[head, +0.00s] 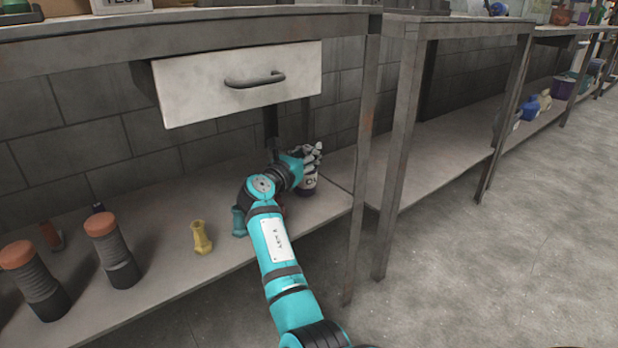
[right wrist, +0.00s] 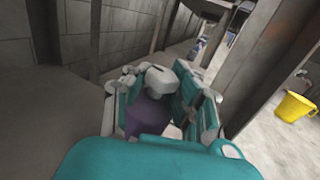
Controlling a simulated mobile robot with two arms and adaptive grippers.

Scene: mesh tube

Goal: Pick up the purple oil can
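The purple oil can (head: 307,188) stands on the low shelf under the workbench, near the shelf's right end. Its lower part and part of a white label show below my right gripper (head: 308,158). In the right wrist view the can's purple body (right wrist: 148,116) and pale cap (right wrist: 160,79) lie between the two fingers of my right gripper (right wrist: 158,100). The fingers are around the can, one on each side. I cannot tell whether both press on it. My left gripper is not in view.
A teal bottle (head: 238,222) stands beside my right arm, with a yellow bottle (head: 201,238) to its left. Orange-topped dark cylinders (head: 112,250) stand farther left. A white drawer (head: 240,84) hangs above the shelf. A bench leg (head: 362,150) is right of the can.

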